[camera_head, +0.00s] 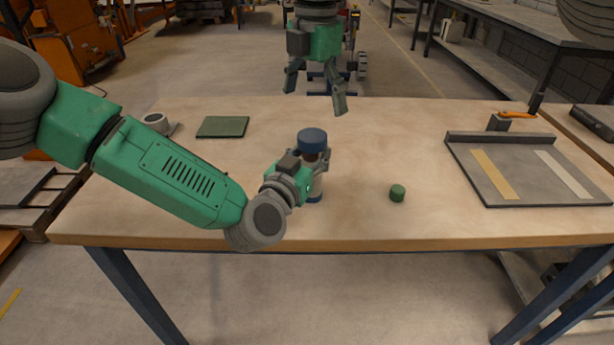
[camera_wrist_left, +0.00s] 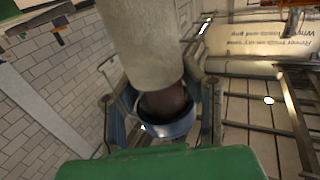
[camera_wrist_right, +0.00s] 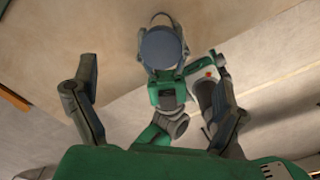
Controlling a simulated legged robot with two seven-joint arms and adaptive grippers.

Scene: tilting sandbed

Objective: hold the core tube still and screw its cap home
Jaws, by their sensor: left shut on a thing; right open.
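The core tube stands upright near the table's front middle, with a dark brown section (camera_head: 311,157) below its blue cap (camera_head: 312,138). My left gripper (camera_head: 321,165) is shut around the tube just below the cap and hides much of it. In the left wrist view, the pale tube (camera_wrist_left: 145,45) and the blue cap (camera_wrist_left: 170,130) show close up. My right gripper (camera_head: 316,98) is open and empty, above and beyond the cap, not touching it. The right wrist view shows the cap's round top (camera_wrist_right: 160,47). I cannot tell how far it is screwed on.
A small green cylinder (camera_head: 397,193) stands on the table (camera_head: 230,224) right of the tube. A grey tray (camera_head: 520,194) with two strips lies at the right.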

